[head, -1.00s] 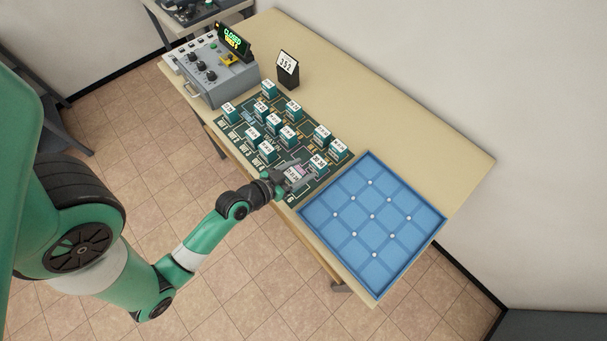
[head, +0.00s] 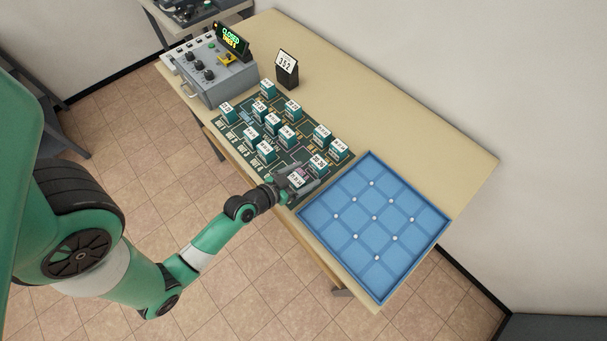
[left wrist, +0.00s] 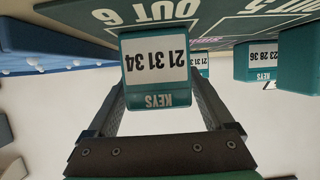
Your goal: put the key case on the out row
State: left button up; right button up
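A teal key case (head: 298,178) with a white label sits between the fingers of my left gripper (head: 296,181) near the mat's tray-side end. In the left wrist view the key case (left wrist: 154,72) reads "21 31 34 KEYS", upside down, and the fingers (left wrist: 157,88) close along its two sides. The dark green mat (head: 246,150) carries OUT labels along its near edge; "OUT 6" (left wrist: 152,12) shows beside the held case. Whether the case touches the mat is unclear. My right gripper is not in view.
Several other key cases (head: 287,137) stand on the mat, one (head: 318,163) close to my gripper. A blue divided tray (head: 375,217) lies to the right. A grey control box (head: 214,75) and a number stand (head: 287,68) are at the back.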

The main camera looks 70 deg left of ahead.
pick_arm(q)
jog(key=shift+o, duration=0.2)
jog(key=shift+r, duration=0.1)
jog(key=shift+s+r, duration=0.1)
jog(key=shift+s, duration=0.05)
jog(key=b+v, duration=0.1)
jog(key=v, duration=0.9)
jog(key=shift+s+d+b, duration=0.1)
jog(key=shift+s+b, duration=0.2)
jog(key=shift+b, duration=0.05)
jog(key=shift+s+d+r, duration=0.25)
jog(key=shift+s+r, duration=0.1)
jog(key=shift+r, duration=0.05)
